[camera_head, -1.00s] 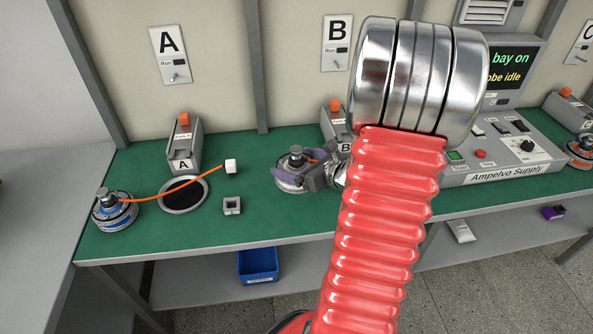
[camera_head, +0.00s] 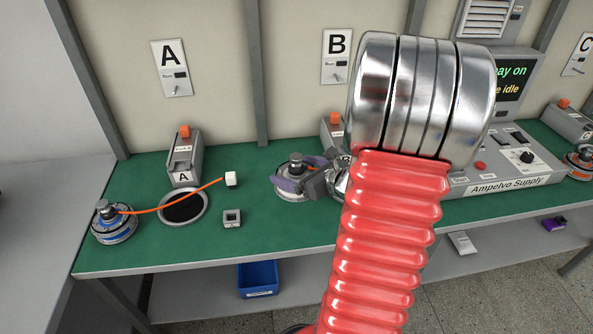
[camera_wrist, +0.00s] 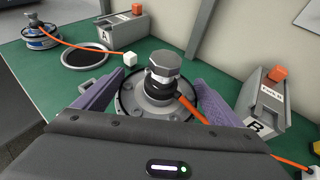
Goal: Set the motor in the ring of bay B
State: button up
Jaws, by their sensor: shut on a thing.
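A round silver hub motor with a dark-collared shaft (camera_wrist: 163,72) stands upright between the purple jaws of my gripper (camera_wrist: 158,98), which is shut on it. In the head view the motor (camera_head: 296,165) is at the bench's middle, left of the bay B block (camera_head: 333,128), with my gripper (camera_head: 297,182) reaching in from the right. An orange cable (camera_wrist: 190,106) leaves the motor toward the right. The bay B block (camera_wrist: 262,102) stands right of the motor in the wrist view. The bay B ring is not visible. I cannot tell whether the motor touches the bench.
The bay A ring (camera_head: 204,204) is empty, with a blue-banded motor (camera_head: 115,226) left of it. Its orange cable ends at a white plug (camera_head: 231,179) near a small grey socket (camera_head: 232,218). The supply console (camera_head: 520,178) stands right. My red arm hides the middle right.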

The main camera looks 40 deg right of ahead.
aim_at(296, 155)
jog(key=shift+r, duration=0.2)
jog(key=shift+r, duration=2.45)
jog(key=shift+d, duration=0.15)
jog(key=s+d, duration=0.3)
jog(key=d, duration=0.7)
jog(key=s+d, duration=0.3)
jog(key=d, duration=0.6)
jog(key=shift+s+d, duration=0.15)
jog(key=shift+d, duration=0.2)
jog(key=shift+f, duration=0.15)
notch_tip(296, 155, down, 11)
dwell(0.5)
jog(key=shift+f, duration=1.1)
dwell(0.7)
